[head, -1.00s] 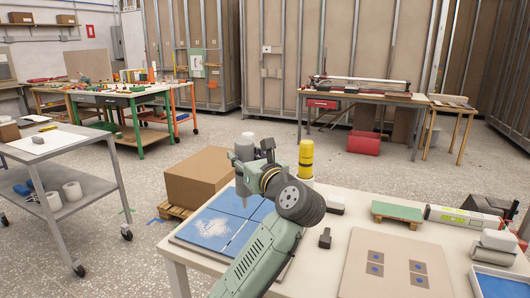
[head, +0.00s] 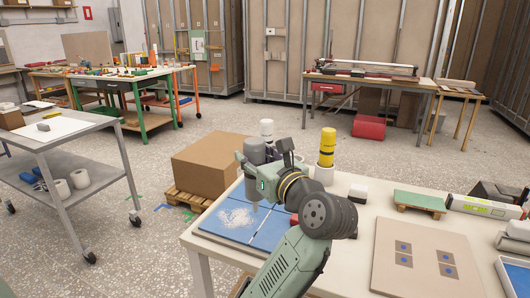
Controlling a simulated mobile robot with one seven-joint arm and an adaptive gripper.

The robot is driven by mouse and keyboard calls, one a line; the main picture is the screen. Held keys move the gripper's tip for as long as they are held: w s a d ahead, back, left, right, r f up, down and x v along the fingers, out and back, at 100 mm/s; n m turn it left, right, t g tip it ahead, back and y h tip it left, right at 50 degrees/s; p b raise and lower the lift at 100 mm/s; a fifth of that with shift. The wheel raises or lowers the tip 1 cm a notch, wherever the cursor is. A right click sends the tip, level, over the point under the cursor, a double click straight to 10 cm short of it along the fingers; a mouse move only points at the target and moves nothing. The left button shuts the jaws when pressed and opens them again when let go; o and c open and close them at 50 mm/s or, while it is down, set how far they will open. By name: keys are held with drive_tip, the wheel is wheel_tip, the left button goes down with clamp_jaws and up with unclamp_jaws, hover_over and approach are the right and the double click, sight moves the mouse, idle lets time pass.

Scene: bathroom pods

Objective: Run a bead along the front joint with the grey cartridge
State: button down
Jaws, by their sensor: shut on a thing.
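My gripper (head: 262,168) is at the end of my arm, above the blue panels on the near table. It is shut on the grey cartridge (head: 255,152), which stands roughly upright; its pale nozzle seems to point down toward the panels. The fingers partly hide the cartridge, and whether the tip touches the panel cannot be told. The blue panels (head: 224,227) lie flat at the table's left end, with straight joint lines between them and a white speckled patch (head: 237,217). My arm hides their right part, so I cannot single out the front joint.
A yellow cartridge (head: 327,148) stands in a white holder (head: 323,176) behind my arm. A beige board (head: 428,268) and a green block (head: 419,201) lie to the right. A cardboard box (head: 208,163) stands beyond the table.

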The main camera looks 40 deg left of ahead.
sight(252, 185)
drive_tip(key=shift+f+b, duration=2.5)
drive_tip(key=shift+f, duration=0.9)
drive_tip(key=shift+s+d, duration=0.15)
drive_tip(key=shift+s, duration=0.45)
wheel_tip(252, 185, up, 5)
drive_tip(key=p, duration=0.4)
drive_tip(key=shift+r, duration=0.1)
idle(0.3)
